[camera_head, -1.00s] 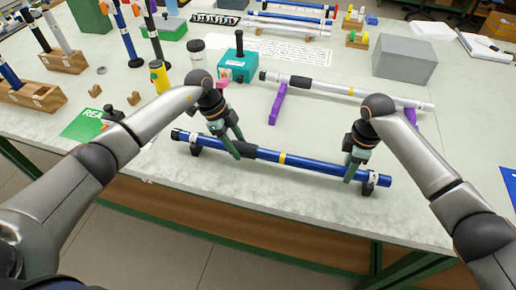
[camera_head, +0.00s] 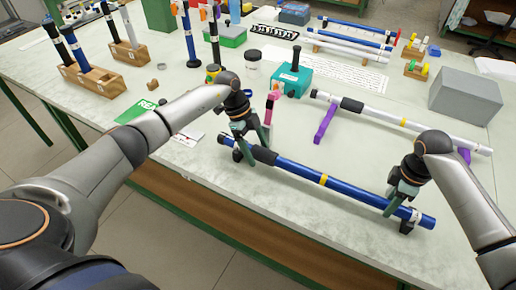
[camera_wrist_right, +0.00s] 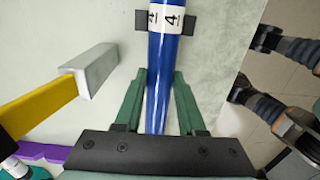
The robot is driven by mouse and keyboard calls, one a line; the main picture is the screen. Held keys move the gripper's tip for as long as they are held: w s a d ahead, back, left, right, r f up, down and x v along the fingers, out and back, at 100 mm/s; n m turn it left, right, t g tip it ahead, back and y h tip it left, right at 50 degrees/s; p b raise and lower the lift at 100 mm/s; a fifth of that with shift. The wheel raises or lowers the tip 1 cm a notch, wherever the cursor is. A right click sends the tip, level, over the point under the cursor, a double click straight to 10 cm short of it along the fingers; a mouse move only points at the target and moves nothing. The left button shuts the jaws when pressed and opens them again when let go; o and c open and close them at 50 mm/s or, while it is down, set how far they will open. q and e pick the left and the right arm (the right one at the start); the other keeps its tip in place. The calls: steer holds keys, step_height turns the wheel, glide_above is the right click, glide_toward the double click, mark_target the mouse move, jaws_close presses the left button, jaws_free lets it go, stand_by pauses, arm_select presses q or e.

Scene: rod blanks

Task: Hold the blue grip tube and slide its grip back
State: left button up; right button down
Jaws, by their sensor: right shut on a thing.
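The blue grip tube (camera_head: 350,191) lies across two low dark stands near the table's front edge. It has a yellow band in the middle and a black grip (camera_head: 264,155) towards its left end. My left gripper (camera_head: 256,150) is at the tube just left of the grip, its fingers apart. My right gripper (camera_head: 393,205) is shut on the tube near its right end. In the right wrist view the blue tube (camera_wrist_right: 160,85) runs between the green fingers (camera_wrist_right: 158,115), beside a white label marked 4 and a dark stand.
A white tube (camera_head: 375,115) with a black grip lies on purple stands behind. A grey box (camera_head: 465,97) is at the right and a teal box (camera_head: 292,80) behind my left gripper. Wooden racks (camera_head: 95,80) hold rods at the left.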

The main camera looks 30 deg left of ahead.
arm_select(q)
steer(key=shift+r, duration=0.1)
steer(key=v, duration=1.1)
steer(key=shift+a+r, duration=0.2)
steer(key=shift+r, duration=0.15)
arm_select(e)
steer(key=shift+a, duration=0.1)
steer(key=shift+c, duration=2.1)
jaws_free()
steer(key=shift+r, duration=0.1)
